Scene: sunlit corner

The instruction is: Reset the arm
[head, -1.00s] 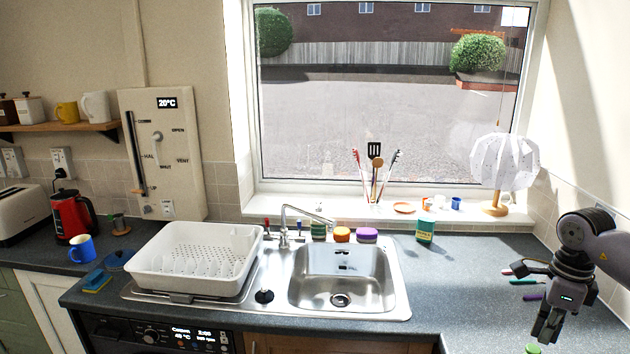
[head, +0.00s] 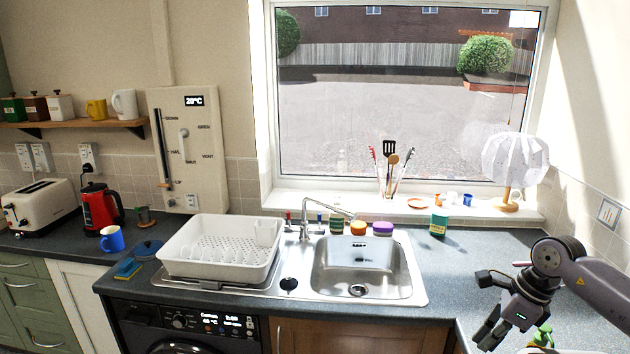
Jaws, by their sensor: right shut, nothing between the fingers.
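My right gripper (head: 487,338) shows at the lower right of the head view, at the end of my right arm (head: 590,283). It points down and to the left above the right-hand worktop (head: 465,262). Its fingers are together with nothing held between them. A green object (head: 543,335) shows just right of the gripper and is partly hidden, so I cannot tell what it is. My left gripper is out of view.
The metal sink (head: 360,268) and white dish rack (head: 220,250) are left of the gripper. A green tub (head: 438,222) stands behind the sink's right side. A white lamp (head: 514,160) stands on the sill. Worktop between sink and arm is clear.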

